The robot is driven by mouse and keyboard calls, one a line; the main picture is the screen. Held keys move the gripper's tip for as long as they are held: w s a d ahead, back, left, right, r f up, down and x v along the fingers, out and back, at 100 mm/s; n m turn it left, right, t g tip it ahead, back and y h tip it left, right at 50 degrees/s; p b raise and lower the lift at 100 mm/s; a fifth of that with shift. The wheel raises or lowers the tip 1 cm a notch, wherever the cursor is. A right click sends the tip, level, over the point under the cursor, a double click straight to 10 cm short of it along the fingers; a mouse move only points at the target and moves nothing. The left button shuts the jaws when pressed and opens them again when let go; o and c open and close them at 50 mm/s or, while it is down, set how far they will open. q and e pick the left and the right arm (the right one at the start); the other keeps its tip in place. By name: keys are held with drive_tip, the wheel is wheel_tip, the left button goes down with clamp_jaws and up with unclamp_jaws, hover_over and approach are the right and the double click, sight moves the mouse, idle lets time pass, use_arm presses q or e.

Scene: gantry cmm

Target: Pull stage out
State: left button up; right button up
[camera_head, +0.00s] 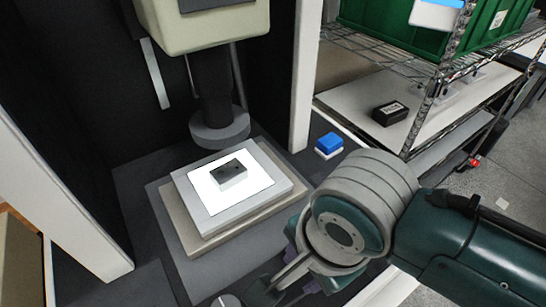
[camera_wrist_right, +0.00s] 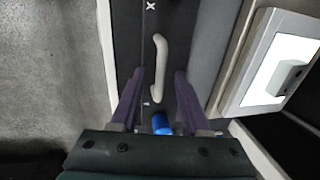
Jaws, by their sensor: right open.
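The stage (camera_head: 190,195) is a stack of pale plates with a bright white panel, inside the dark machine. A small dark block (camera_head: 229,172) sits on the panel. The stage also shows at the right of the right wrist view (camera_wrist_right: 240,92). A pale bar handle (camera_wrist_right: 158,68) on a dark strip marked X lies between the purple fingers of my right gripper (camera_wrist_right: 160,73). The fingers are open, one on each side of the handle; contact cannot be told. In the head view the right gripper (camera_head: 291,268) is at the stage's front right, partly hidden by its wrist. My left gripper is not in view.
A dark column with a round foot (camera_head: 220,130) hangs close behind the block. A blue button box (camera_head: 328,144) stands beside the right post (camera_head: 303,75). A wire shelf at right holds a black box (camera_head: 390,113) and a green crate (camera_head: 395,22). A blue part (camera_wrist_right: 161,122) shows below the handle.

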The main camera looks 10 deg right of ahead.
drive_tip(key=shift+f, duration=0.15)
drive_tip(key=shift+c, duration=0.3)
clamp_jaws()
idle(1.1)
